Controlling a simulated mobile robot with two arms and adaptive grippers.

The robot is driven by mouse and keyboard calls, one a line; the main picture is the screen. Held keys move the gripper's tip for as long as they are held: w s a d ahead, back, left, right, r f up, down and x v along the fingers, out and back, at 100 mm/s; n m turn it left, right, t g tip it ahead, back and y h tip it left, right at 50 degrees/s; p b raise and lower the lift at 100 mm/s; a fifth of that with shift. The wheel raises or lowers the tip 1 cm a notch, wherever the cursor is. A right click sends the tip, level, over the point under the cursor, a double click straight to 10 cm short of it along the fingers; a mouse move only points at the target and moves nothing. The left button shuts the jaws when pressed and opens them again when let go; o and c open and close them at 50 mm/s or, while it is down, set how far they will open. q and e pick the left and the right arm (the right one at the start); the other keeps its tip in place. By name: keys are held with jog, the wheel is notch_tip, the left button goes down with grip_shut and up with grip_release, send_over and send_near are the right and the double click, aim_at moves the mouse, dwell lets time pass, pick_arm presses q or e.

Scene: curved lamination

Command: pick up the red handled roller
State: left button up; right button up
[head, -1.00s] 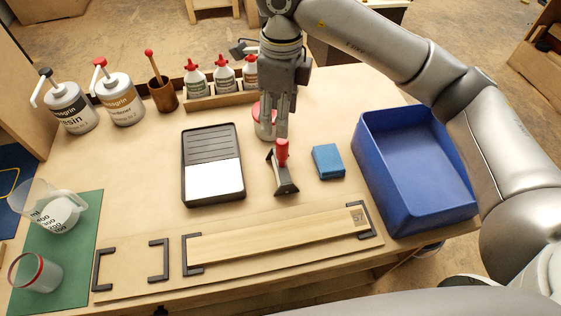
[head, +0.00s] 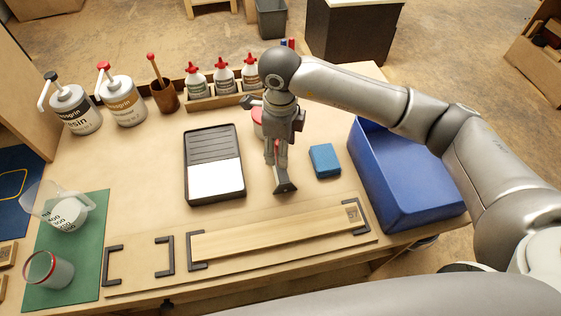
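The red handled roller (head: 286,187) stands on the table between the black tray and the blue block. Its dark, wedge-shaped head shows below my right gripper (head: 277,163). Its red handle is mostly hidden behind the fingers, with a little red showing between them. My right gripper points straight down, with its fingers on either side of the handle. Whether they press on it cannot be made out. My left gripper is not in view.
A black paint tray (head: 214,163) lies left of the roller, a blue block (head: 325,160) right of it. A blue bin (head: 405,185) stands farther right. A wooden strip (head: 280,232) lies in front.

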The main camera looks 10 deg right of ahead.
grip_shut()
dwell(0.3)
dwell(0.3)
jog(key=shift+w+r, duration=0.1)
jog(key=shift+r, duration=0.5)
jog(key=s+a+r+b, duration=0.4)
jog(key=s+r+b, duration=0.1)
jog(key=s+r, duration=0.6)
jog(key=s, duration=0.2)
jog(key=shift+s+r, duration=0.3)
jog(key=shift+r, duration=0.1)
jog(key=shift+a, duration=0.1)
